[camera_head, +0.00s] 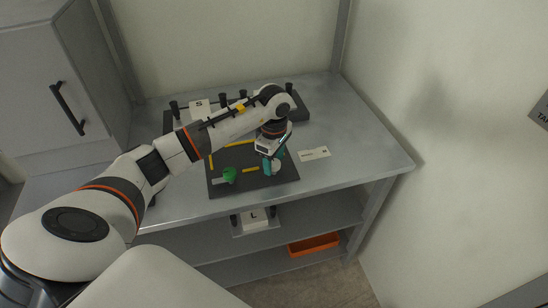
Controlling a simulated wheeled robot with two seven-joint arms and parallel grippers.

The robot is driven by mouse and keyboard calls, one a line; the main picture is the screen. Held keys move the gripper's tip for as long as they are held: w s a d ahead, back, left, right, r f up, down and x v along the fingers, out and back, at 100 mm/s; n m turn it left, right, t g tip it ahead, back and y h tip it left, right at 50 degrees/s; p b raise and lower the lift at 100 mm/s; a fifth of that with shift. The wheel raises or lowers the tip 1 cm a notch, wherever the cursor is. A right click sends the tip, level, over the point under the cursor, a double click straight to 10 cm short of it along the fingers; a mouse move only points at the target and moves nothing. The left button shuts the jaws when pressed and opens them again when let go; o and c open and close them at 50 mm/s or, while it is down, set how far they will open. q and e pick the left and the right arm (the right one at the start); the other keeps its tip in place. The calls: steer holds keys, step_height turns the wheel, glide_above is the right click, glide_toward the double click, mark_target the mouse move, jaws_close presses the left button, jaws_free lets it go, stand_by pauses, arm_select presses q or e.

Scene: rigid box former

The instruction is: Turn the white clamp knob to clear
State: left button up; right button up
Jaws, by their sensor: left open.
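My left arm reaches in from the left over the grey table. My left gripper (271,163), with teal fingers, points down over the right part of a dark mat (222,190). It is open. A small white round piece (277,168), which looks like the white clamp knob, shows right at the fingertips. The fingers partly cover it, and I cannot tell whether they touch it. A green piece (229,175) with a pale grey part sits on the mat to the left of the gripper. My right gripper is not in view.
Yellow strips (250,170) mark the mat. A dark rack (296,109) with black knobs and an "S" block (199,107) stands behind my arm. A white label card (314,153) lies right of the mat. Below are an "L" block (255,218) and an orange bin (314,244).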

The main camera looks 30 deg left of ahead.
arm_select(q)
steer(key=c, duration=1)
steer(key=shift+o, duration=0.2)
steer(key=shift+f+m+b, duration=0.2)
steer(key=shift+m+b, duration=0.7)
steer(key=shift+b, duration=0.35)
steer(key=m+b, duration=0.8)
steer(key=m, duration=0.2)
steer(key=shift+r, duration=0.1)
steer(key=m+b, duration=0.1)
steer(key=m, duration=0.2)
steer(key=shift+b, duration=0.4)
steer(key=shift+r+m+b, duration=0.15)
steer(key=shift+m+b, duration=0.35)
steer(key=shift+m, duration=1)
